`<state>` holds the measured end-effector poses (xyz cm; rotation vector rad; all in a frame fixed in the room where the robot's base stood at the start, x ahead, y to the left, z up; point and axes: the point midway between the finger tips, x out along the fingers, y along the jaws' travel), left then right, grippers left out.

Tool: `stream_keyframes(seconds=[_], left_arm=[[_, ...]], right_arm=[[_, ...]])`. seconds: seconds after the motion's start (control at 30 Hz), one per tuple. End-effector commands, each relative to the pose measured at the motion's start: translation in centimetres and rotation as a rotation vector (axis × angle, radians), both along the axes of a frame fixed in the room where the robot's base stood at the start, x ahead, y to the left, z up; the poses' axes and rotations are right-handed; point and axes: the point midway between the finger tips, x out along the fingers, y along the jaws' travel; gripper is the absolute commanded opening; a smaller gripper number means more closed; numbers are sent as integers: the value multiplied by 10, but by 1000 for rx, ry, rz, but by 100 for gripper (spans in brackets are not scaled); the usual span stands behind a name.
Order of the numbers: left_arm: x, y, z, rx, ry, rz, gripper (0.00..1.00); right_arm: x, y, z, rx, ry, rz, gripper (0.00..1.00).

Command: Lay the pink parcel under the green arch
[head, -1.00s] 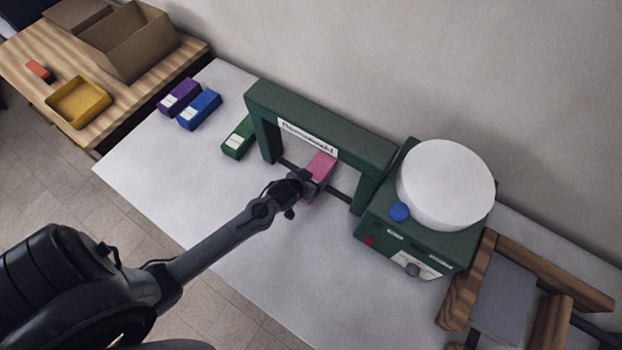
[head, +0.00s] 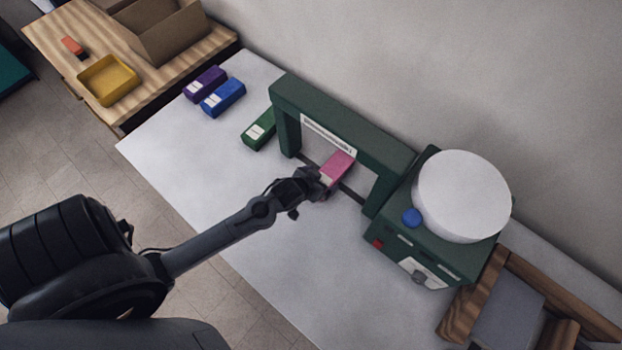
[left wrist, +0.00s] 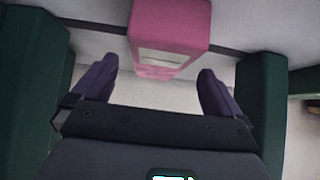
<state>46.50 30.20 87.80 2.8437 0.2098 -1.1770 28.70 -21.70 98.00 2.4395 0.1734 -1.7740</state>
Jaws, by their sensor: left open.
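The pink parcel (head: 338,167) lies on the white table under the green arch (head: 345,132), across the dark strip that runs between the arch's legs. In the left wrist view the pink parcel (left wrist: 170,28) is ahead, its pale label facing me, with an arch leg on each side. My left gripper (head: 322,182) is at the parcel's near end; in the left wrist view its fingers (left wrist: 158,85) are spread apart, with a gap between them and nothing gripped. The arm hides a little of the parcel's near end in the head view. My right gripper is not in view.
Green (head: 260,130), blue (head: 223,98) and purple (head: 205,84) parcels lie left of the arch. A green machine with a white drum (head: 462,195) stands right of it, beside a wooden frame (head: 470,290). The near table surface is clear.

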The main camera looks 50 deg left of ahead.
Motion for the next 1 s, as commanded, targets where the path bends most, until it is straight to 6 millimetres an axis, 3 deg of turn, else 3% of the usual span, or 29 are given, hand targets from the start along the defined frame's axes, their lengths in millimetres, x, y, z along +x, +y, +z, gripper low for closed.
stream_keyframes(seconds=[0.2, 0.43, 0.53, 0.8, 1.0], left_arm=[[-28, -4, 29, 0, 0, 0, 100], [-46, -9, 46, 0, 8, -5, 100], [-61, -20, 53, -1, 59, -32, 100], [-135, -69, 87, 17, 334, -202, 100], [-173, -83, 107, 35, 461, -289, 100]], right_arm=[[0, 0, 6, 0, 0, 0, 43], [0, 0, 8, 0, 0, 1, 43], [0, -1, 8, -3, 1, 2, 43], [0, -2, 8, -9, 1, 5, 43], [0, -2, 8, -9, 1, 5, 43]])
